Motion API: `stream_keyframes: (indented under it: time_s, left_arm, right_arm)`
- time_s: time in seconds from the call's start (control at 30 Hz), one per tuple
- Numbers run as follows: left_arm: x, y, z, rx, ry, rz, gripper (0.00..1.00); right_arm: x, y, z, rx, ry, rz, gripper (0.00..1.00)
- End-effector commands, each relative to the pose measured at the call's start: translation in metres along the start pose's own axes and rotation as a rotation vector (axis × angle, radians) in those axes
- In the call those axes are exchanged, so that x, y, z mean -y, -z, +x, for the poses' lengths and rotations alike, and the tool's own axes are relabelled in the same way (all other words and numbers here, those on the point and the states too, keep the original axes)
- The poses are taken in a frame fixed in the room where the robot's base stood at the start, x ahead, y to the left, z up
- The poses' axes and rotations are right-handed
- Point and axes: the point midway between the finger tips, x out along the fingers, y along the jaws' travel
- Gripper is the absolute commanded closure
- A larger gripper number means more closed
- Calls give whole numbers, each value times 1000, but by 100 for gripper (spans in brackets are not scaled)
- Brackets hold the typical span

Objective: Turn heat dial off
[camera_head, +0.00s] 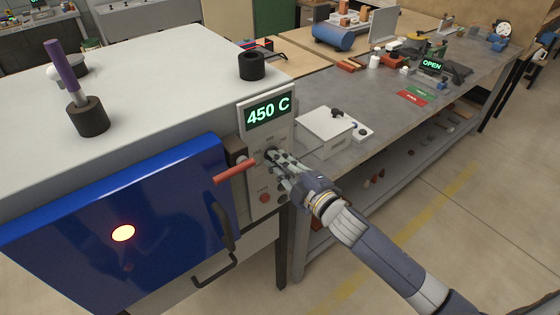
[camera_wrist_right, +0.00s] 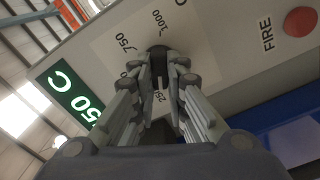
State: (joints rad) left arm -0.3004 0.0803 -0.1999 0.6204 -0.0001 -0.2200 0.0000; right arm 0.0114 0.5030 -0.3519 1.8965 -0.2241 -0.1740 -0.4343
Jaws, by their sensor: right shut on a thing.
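The heat dial (camera_wrist_right: 158,51) is a dark knob on the light control panel, with 250, 750 and 1000 printed around it. In the head view the panel (camera_head: 264,182) is on the front of the furnace, under a display (camera_head: 268,113) reading 450 C. My right gripper (camera_head: 272,158) is at the dial, and its fingers hide most of it. In the right wrist view the gripper (camera_wrist_right: 162,70) is shut on the dial. Which way the dial points is hidden. My left gripper is not in view.
The furnace (camera_head: 170,70) has a blue door (camera_head: 120,220) with a glowing window and a black handle. A red lever (camera_head: 235,171) sticks out left of the panel. A red FIRE button (camera_wrist_right: 301,20) is near the dial. A grey workbench (camera_head: 375,150) with several items stands to the right.

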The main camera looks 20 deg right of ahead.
Motion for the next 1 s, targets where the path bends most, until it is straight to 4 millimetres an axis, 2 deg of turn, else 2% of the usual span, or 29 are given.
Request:
stream_keyframes:
  time_s: [0.7,1.0]
  left_arm:
    - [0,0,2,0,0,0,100]
    - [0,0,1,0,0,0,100]
  right_arm:
    - [4,-1,0,0,0,-672,100]
    - [4,-2,0,-1,1,-871,100]
